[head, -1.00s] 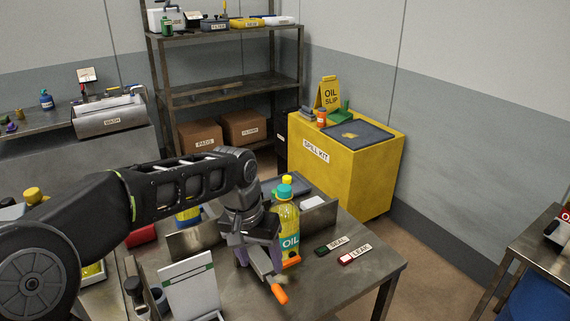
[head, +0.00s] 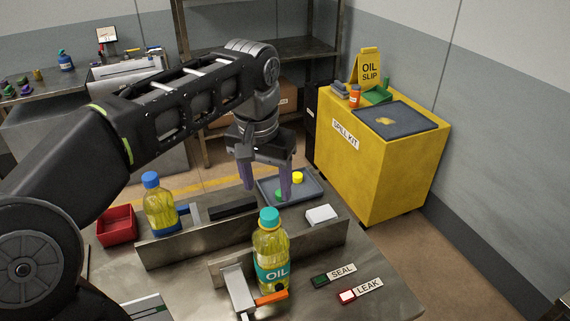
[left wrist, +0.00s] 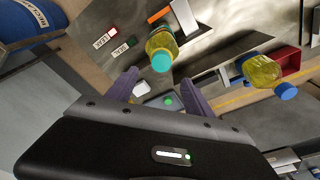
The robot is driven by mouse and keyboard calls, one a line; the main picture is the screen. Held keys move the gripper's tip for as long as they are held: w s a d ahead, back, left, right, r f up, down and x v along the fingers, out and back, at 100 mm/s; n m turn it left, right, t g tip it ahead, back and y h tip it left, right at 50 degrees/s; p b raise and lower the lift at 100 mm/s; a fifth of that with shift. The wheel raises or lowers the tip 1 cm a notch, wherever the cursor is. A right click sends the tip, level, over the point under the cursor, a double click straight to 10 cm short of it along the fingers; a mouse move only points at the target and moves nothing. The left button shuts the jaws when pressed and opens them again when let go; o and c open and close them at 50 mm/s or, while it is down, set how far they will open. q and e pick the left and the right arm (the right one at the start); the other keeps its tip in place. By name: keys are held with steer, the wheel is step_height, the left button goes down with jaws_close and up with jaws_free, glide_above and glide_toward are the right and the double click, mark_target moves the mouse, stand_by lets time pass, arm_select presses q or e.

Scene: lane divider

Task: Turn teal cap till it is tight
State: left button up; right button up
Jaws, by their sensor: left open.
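The teal cap (head: 269,215) sits on top of an upright oil bottle (head: 271,248) with yellow liquid and an OIL label. Whether the cap is tight cannot be told. The bottle stands by a metal clamp (head: 240,292) with an orange handle (head: 271,297). My left gripper (head: 266,194) is open and empty, fingers pointing down, behind the bottle and over the grey tray (head: 310,188). The left wrist view shows the teal cap (left wrist: 162,61) beyond the spread fingers (left wrist: 163,92), not between them. My right gripper is not in view.
A metal divider (head: 195,244) runs behind the bottle. A blue-capped bottle (head: 160,206) and red bin (head: 117,225) are at left. The tray holds a green and a yellow cap. SEAL (head: 342,271) and LEAK (head: 369,286) labels lie right, with bare tabletop around them.

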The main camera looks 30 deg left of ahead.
mark_target(269, 213)
arm_select(q)
steer(key=shift+s+r, duration=0.15)
steer(key=shift+s, duration=0.3)
steer(key=shift+w+f, duration=0.2)
steer(key=shift+f, duration=0.1)
steer(key=shift+f+b, duration=0.4)
steer(key=shift+b, duration=0.15)
step_height(269, 213, down, 2)
steer(key=shift+w+f+b, duration=0.1)
steer(key=shift+b, duration=0.85)
steer(key=f, duration=0.1)
steer(key=f+p, duration=0.1)
steer(key=f, duration=0.1)
steer(key=shift+w+f, duration=0.3)
steer(key=shift+w, duration=0.05)
steer(key=shift+w+a+f, duration=0.1)
steer(key=shift+f, duration=0.25)
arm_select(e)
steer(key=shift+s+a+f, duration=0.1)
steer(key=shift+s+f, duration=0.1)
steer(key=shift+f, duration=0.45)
arm_select(q)
steer(key=shift+c, duration=0.4)
